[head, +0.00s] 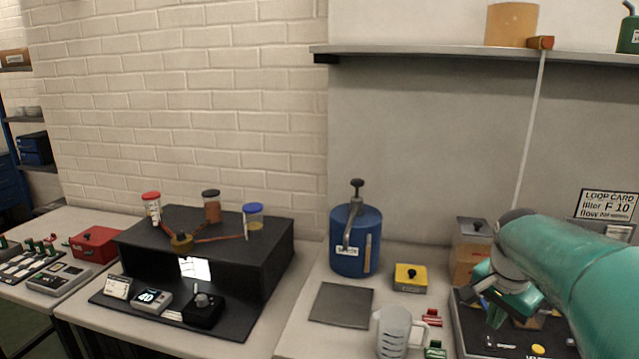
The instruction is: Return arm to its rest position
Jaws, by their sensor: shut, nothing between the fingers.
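My arm (575,265) is teal and reaches in from the right edge, covering part of the right bench. My gripper (496,318) is at its end, pointing down over a dark panel (480,337) on that bench. The gripper is shut and holds nothing that I can see. The arm hides part of the panel and what stands behind it. I cannot tell whether the fingertips touch the panel.
A blue cylinder (343,252) with a black-knobbed lever, a yellow box (411,278), a grey mat (341,305) and a clear jug (391,335) stand left of the gripper. A black stand (270,262) with jars is farther left. A shelf (430,51) overhangs the bench.

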